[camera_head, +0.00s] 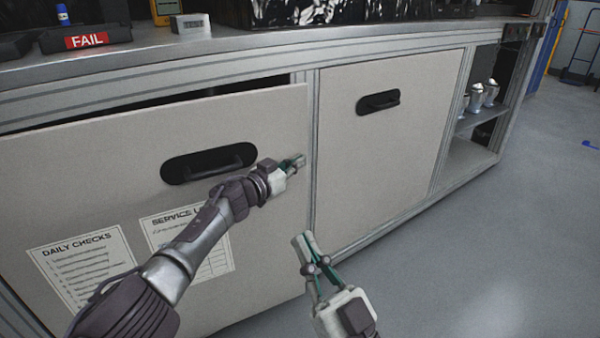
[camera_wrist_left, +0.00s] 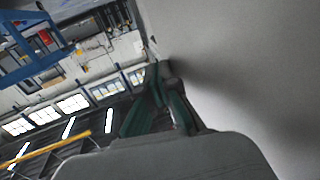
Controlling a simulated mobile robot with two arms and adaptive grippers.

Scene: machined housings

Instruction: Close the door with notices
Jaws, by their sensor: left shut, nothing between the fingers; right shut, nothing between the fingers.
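The door with notices (camera_head: 110,190) is the left cabinet door in the head view. It bears a "Daily Checks" sheet (camera_head: 82,270) and a partly covered "Service" sheet (camera_head: 215,262). A dark gap shows along its top edge, so it stands slightly ajar. Its black recessed handle (camera_head: 185,168) is above the sheets. My left gripper (camera_head: 298,161) is shut and empty in front of the door near its right edge. In the left wrist view a pale surface fills the right side beside the fingers (camera_wrist_left: 160,75). My right gripper (camera_head: 303,240) is shut and empty, lower, in front of the cabinet.
A second door (camera_head: 385,150) on the right sits flush in the frame. Right of it is an open shelf (camera_head: 478,122) with metal parts. The worktop (camera_head: 220,42) above holds a red "FAIL" sign (camera_head: 98,37) and boxes.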

